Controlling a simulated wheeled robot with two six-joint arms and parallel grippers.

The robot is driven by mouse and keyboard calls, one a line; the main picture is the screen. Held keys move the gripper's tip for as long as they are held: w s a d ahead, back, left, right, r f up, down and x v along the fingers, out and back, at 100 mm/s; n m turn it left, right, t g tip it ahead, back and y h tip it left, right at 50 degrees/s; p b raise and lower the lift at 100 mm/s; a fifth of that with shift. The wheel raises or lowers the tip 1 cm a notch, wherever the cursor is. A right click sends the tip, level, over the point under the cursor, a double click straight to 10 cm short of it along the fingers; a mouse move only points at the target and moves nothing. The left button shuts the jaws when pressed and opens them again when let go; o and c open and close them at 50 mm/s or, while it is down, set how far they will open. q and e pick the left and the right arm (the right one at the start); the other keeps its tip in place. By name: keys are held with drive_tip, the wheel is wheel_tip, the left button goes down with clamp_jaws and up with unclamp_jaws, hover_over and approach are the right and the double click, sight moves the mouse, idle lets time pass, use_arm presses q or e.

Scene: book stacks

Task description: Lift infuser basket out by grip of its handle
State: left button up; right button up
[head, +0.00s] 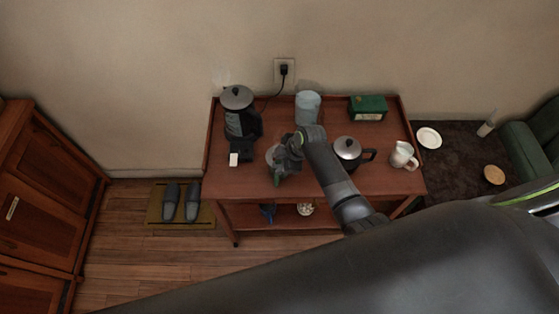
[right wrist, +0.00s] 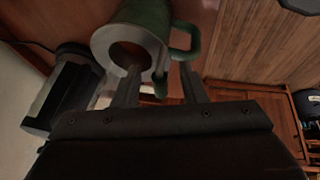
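A green mug (right wrist: 148,14) with a pale grey ring, the infuser basket's rim (right wrist: 104,47), shows at the top of the right wrist view. The basket's inside is dark. The mug's looped handle (right wrist: 191,40) points right. A short green tab, seemingly the basket's handle (right wrist: 160,85), lies between the fingers of my right gripper (right wrist: 161,86), with gaps on both sides. In the head view my right gripper (head: 278,166) is over the cart, largely hiding the mug. My left gripper is not in view.
A small white item (head: 234,159) lies left of the gripper.

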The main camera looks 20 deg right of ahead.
clamp_jaws()
idle(0.5)
